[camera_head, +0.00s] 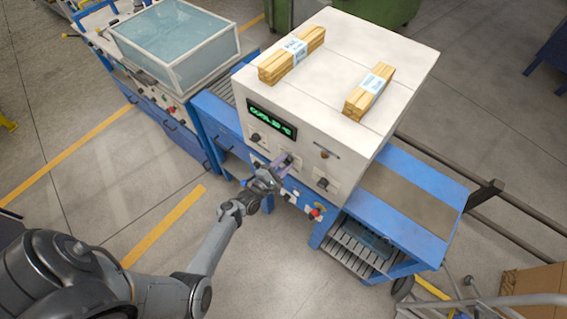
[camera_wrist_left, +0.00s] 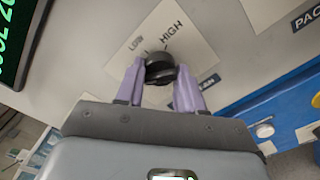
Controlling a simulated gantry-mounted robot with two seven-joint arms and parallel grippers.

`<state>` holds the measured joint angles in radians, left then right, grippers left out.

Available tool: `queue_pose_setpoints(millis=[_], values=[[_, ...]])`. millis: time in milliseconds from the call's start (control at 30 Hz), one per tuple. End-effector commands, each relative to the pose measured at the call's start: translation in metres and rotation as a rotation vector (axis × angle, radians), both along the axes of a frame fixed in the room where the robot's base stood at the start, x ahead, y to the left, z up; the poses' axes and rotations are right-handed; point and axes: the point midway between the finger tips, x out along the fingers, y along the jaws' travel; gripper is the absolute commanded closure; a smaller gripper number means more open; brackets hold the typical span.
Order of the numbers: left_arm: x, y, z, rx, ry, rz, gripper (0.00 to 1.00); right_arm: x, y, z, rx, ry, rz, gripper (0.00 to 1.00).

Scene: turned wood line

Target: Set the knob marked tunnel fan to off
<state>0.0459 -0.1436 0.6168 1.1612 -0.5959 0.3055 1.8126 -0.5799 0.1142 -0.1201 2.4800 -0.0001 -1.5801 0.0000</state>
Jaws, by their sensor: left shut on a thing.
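A black knob (camera_wrist_left: 161,69) sits on a white plate (camera_wrist_left: 196,47) on the machine's front panel. The plate reads LOW and HIGH along its upper edge in the left wrist view. A label partly hidden behind a finger ends in "AN". I cannot tell which mark the knob points at. My left gripper (camera_head: 282,163) is at the panel, with its purple fingers on both sides of the knob, shut on it. Its fingers also show in the left wrist view (camera_wrist_left: 160,82). My right gripper is not in view.
The white machine housing (camera_head: 352,52) carries two wrapped wood bundles (camera_head: 292,55) (camera_head: 369,92). A green display (camera_head: 271,119) and other dark knobs (camera_head: 255,138) (camera_head: 322,183) flank the gripper. A red button (camera_head: 315,212) sits low on the blue frame. Open floor lies in front.

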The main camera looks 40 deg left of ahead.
Motion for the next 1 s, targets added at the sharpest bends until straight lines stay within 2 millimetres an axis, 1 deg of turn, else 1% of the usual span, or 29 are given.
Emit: queue_pose_setpoints(millis=[33, 67, 200, 467, 633, 767, 1000], values=[[0.000, 0.000, 0.000, -0.002, 0.000, 0.001, 0.93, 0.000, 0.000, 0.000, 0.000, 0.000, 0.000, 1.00], [0.000, 0.000, 0.000, -0.002, 0.000, 0.001, 0.60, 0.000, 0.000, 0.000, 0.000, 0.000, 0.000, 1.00], [0.000, 0.000, 0.000, -0.001, 0.001, 0.001, 0.38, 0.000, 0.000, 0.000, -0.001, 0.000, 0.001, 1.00], [0.000, 0.000, 0.000, 0.000, 0.001, 0.001, 0.37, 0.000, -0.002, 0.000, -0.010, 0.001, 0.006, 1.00], [-0.008, 0.000, -0.001, 0.000, 0.002, 0.001, 0.37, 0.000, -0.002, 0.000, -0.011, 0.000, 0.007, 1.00], [-0.024, -0.001, -0.001, 0.000, 0.003, 0.002, 0.37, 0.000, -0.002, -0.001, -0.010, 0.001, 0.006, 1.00], [-0.066, -0.003, -0.002, -0.001, 0.003, 0.001, 0.37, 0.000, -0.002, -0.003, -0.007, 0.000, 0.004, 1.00]])
